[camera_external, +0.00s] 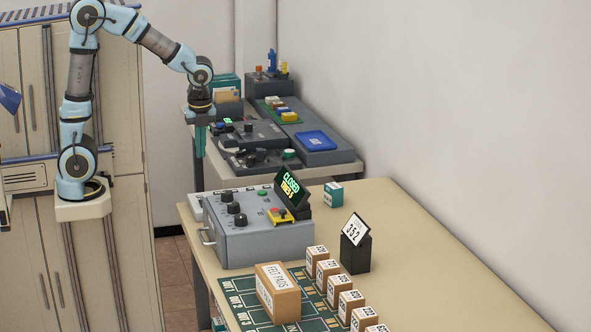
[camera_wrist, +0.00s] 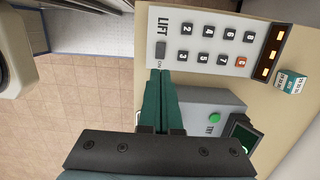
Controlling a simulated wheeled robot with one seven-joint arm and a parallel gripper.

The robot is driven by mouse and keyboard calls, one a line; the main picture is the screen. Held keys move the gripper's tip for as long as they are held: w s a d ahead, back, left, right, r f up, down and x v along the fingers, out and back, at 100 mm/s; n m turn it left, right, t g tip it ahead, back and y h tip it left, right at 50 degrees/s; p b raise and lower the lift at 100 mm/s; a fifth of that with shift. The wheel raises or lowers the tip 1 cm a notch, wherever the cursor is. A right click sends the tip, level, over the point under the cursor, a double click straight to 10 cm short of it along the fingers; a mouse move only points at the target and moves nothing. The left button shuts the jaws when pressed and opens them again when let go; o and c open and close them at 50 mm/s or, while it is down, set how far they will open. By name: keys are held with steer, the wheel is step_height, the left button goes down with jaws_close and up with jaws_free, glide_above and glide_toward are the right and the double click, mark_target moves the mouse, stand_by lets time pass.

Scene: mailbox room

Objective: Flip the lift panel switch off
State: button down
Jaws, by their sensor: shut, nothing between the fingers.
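The lift panel (camera_wrist: 207,75) is a pale plate marked LIFT in the wrist view, with several numbered keys and a red C key. Its switch (camera_wrist: 160,50) is a small dark grey rocker near the panel's left edge. Small lettering beside it is hard to read. In the external view a pale strip behind the grey control box looks like this panel (camera_external: 198,207); its switch cannot be made out there. My gripper (camera_wrist: 160,72) has dark green fingers, shut and empty, with the tips just below the switch in the picture. In the external view my gripper (camera_external: 200,154) points down above the table's far left end.
A grey control box (camera_external: 262,240) with knobs and a lit display (camera_external: 290,188) stands beside the panel. Small cartons (camera_external: 327,270), a larger box (camera_external: 277,292) and a number stand (camera_external: 355,245) are nearer. A second table (camera_external: 320,150) with equipment is behind.

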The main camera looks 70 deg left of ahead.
steer(key=f, duration=0.4)
steer(key=a+f+p, duration=0.1)
steer(key=f, duration=0.9)
steer(key=shift+a, duration=0.35)
steer(key=shift+f, duration=0.1)
steer(key=shift+p, duration=0.3)
steer(key=shift+d, duration=0.75)
steer(key=shift+r, duration=0.2)
steer(key=shift+r+p, duration=0.6)
steer(key=shift+p, duration=0.25)
step_height(320, 180, up, 13)
steer(key=d+p, duration=0.1)
steer(key=shift+d+f, duration=0.2)
steer(key=shift+d, duration=0.15)
steer(key=shift+f, duration=0.15)
